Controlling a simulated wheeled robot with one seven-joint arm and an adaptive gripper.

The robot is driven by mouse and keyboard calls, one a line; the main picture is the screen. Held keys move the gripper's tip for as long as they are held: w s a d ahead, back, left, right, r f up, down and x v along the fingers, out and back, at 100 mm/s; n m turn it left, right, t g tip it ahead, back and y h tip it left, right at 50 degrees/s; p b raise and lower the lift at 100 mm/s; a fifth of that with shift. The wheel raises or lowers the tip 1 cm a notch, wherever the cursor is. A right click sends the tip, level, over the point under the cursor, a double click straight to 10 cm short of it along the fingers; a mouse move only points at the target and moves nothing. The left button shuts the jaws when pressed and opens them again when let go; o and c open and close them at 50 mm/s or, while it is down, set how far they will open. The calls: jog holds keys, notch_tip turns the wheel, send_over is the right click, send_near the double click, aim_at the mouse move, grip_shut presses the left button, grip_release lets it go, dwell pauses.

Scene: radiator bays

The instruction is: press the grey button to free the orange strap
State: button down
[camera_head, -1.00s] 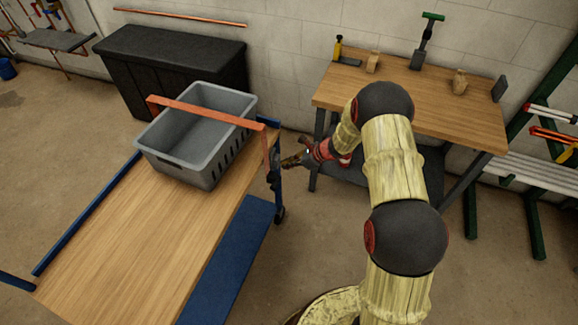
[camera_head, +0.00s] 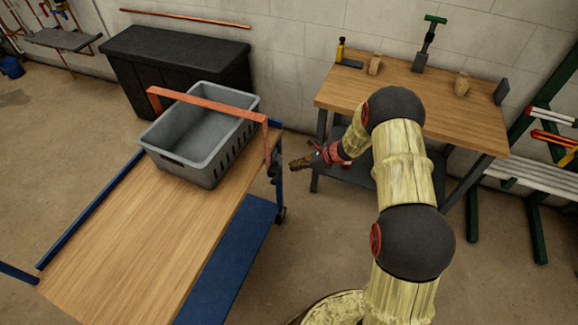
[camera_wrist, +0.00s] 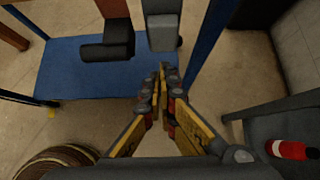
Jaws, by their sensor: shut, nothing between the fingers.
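The orange strap (camera_head: 205,103) arches over the grey crate (camera_head: 183,165) on the cart, standing clear of the crate's rim. Its right end drops towards a dark buckle (camera_head: 275,168) at the cart's right end. In the wrist view the black buckle part (camera_wrist: 108,42) is at the top, with a bit of strap (camera_wrist: 112,8) above it. The grey button (camera_wrist: 163,33) is right of it, just beyond my fingertips. My gripper (camera_head: 295,163) is shut and empty, a little right of the buckle; its fingertips (camera_wrist: 161,72) look apart from the button. I cannot tell whether the strap's end is still latched.
The cart's wooden top (camera_head: 130,235) has a blue frame and a blue lower shelf (camera_head: 225,265). A workbench (camera_head: 400,95) with small tools stands behind my arm. A black bin (camera_head: 180,62) is against the wall. Open floor lies between cart and bench.

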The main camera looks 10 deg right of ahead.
jog(key=p+v, duration=0.2)
jog(key=v, duration=0.7)
jog(key=shift+r, duration=0.2)
jog(key=shift+d, duration=0.15)
dwell(0.5)
jog(key=s+a+r+n+g, duration=0.1)
jog(key=s+r+n+g, duration=0.1)
jog(key=s+n, duration=0.4)
jog(key=s+a+r+n+g, duration=0.1)
jog(key=s+a+n+g, duration=0.15)
jog(key=s, duration=0.45)
jog(key=s+a+r+n+t+h, duration=0.1)
jog(key=s+r+n, duration=0.4)
jog(key=r, duration=0.6)
jog(key=s+a+r+n+t+h, duration=0.1)
jog(key=s+r+n+t+h, duration=0.1)
jog(key=s+r+n, duration=0.4)
jog(key=s+a+r+n+t+h, duration=0.1)
jog(key=s+r+n+h, duration=0.3)
jog(key=s+r, duration=0.8)
notch_tip(320, 180, up, 4)
jog(key=shift+a+f+n+t, duration=0.1)
jog(key=shift+a+n+t, duration=0.25)
jog(key=shift+n, duration=0.5)
